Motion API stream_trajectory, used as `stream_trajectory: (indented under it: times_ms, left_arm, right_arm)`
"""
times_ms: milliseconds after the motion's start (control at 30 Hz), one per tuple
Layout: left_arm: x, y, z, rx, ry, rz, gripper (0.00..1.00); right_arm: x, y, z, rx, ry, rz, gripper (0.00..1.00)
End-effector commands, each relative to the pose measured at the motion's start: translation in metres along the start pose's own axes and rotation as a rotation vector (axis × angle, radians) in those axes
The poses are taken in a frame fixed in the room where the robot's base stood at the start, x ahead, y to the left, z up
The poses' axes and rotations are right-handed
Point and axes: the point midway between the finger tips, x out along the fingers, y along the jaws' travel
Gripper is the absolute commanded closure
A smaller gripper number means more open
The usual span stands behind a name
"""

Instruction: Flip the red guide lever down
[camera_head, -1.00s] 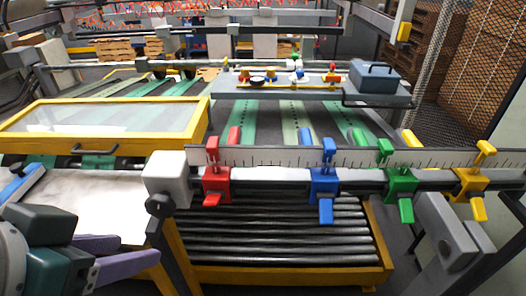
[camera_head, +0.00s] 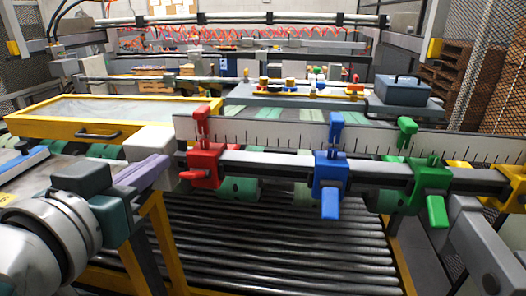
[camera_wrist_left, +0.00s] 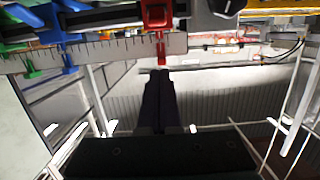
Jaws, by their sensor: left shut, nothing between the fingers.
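The red guide (camera_head: 206,165) is clamped at the left end of a ruled rail. Its red upper piece (camera_head: 201,112) stands above the rail, and a short red tab (camera_head: 190,176) sticks out low at its front left. My left gripper (camera_head: 163,163) has its purple fingers shut and empty, pointing at the rail's left end, just left of the red guide. In the left wrist view the closed fingers (camera_wrist_left: 163,74) point at a red tab (camera_wrist_left: 161,50) of the guide. I cannot tell whether they touch. My right gripper is out of view.
Blue (camera_head: 330,175), green (camera_head: 428,175) and yellow (camera_head: 500,180) guides sit farther right on the same rail (camera_head: 270,160). Black rollers (camera_head: 280,240) lie below it. A yellow-framed clear cover (camera_head: 110,112) is at the left. A blue-grey box (camera_head: 402,91) stands behind.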

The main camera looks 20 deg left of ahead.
Motion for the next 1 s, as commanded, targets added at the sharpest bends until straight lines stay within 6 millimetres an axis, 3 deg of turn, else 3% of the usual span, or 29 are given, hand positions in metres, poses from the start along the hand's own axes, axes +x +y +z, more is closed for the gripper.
stream_trajectory:
  times_ms: [233,667,833,1000]
  left_arm:
    - [0.018,0.000,-0.002,0.001,0.002,0.001,1.00]
    - [0.102,0.000,-0.002,0.000,0.001,0.001,1.00]
    - [0.091,0.000,0.025,0.000,-0.007,0.001,1.00]
    - [0.087,0.000,0.036,0.000,-0.003,0.000,1.00]
  right_arm:
    - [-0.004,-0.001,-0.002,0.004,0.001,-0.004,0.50]
    - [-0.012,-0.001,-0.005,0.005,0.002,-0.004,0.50]
    - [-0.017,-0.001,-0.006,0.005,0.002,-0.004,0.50]
    - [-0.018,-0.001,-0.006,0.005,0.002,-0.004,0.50]
